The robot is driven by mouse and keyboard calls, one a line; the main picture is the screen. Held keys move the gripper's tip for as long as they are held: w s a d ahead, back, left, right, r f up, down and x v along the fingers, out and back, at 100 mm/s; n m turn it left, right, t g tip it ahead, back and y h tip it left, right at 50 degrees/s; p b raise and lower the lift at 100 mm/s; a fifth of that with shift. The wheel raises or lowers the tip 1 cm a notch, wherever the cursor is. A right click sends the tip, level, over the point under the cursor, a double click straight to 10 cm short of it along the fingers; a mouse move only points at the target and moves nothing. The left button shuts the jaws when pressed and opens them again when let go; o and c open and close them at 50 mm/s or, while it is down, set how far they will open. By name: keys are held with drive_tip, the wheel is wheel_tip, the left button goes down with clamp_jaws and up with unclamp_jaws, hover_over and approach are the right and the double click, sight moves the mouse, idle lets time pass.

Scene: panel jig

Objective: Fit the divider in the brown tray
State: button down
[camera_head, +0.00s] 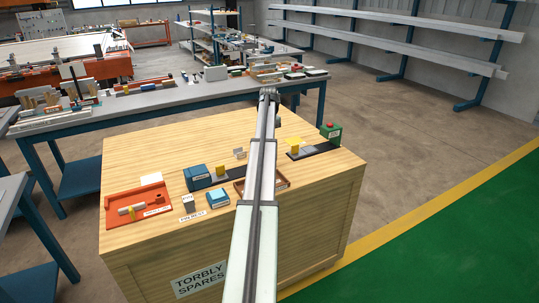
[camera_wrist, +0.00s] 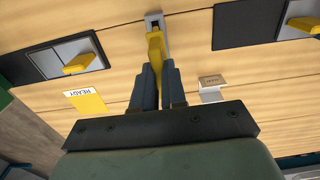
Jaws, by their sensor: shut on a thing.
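The brown tray (camera_head: 282,184) stands near the front of the wooden bench top in the head view. My arm passes in front of it and hides most of its inside. I cannot make out a divider in either view. My gripper (camera_wrist: 157,68) is hidden behind my arm in the head view. In the wrist view its two dark fingers are shut on a yellow lever-like piece (camera_wrist: 155,42). The far end of this piece meets a narrow grey bracket (camera_wrist: 154,19) on the wood; I cannot tell whether they are joined.
A black plate with a blue block (camera_head: 197,177) stands left of the tray; another with a green red-buttoned box (camera_head: 331,134) is behind right. An orange tray (camera_head: 122,210) lies far left, a small blue box (camera_head: 218,199) nearer. A yellow READY card (camera_wrist: 86,103) lies beside my fingers.

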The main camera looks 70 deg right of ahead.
drive_tip(key=shift+w+a+r, duration=0.1)
drive_tip(key=shift+w+r, duration=0.15)
drive_tip(key=shift+r, duration=0.05)
drive_tip(key=s+a+r, duration=0.1)
drive_tip(key=a+r, duration=0.1)
drive_tip(key=a, duration=0.6)
drive_tip(key=s+a+r, duration=0.1)
drive_tip(key=a+r, duration=0.1)
drive_tip(key=a, duration=0.6)
drive_tip(key=shift+s+a+r, duration=0.15)
drive_tip(key=shift+s+a, duration=0.2)
drive_tip(key=shift+a, duration=0.05)
drive_tip(key=shift+f, duration=0.2)
drive_tip(key=shift+f, duration=2.7)
drive_tip(key=shift+f, duration=2.05)
drive_tip(key=c, duration=1.1)
unclamp_jaws()
